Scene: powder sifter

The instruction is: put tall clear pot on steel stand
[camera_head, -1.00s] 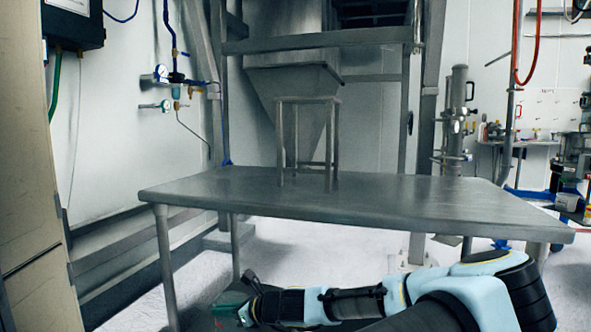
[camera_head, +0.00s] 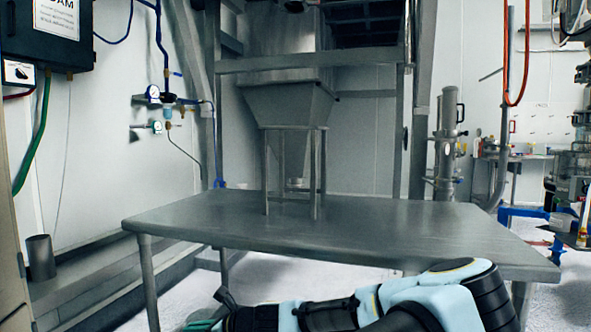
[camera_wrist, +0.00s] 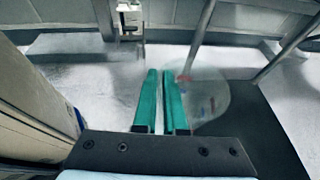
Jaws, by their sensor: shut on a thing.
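The steel stand (camera_head: 314,172) is an open frame of thin legs. It stands upright on the grey metal table (camera_head: 420,225), in front of the hopper. My gripper (camera_wrist: 162,75) shows in the wrist view with its two green fingers close together. They are shut on the tall clear pot (camera_wrist: 207,95), a faint see-through round shape at the right finger. In the head view my gripper (camera_head: 203,325) is low at the bottom edge, in front of the table and below its top. The pot cannot be made out there.
A steel hopper (camera_head: 290,104) hangs behind the stand. A grey metal cup (camera_head: 40,257) stands on a ledge at the left. The tabletop around the stand is clear. A beige panel (camera_wrist: 35,105) is close at the left of my gripper.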

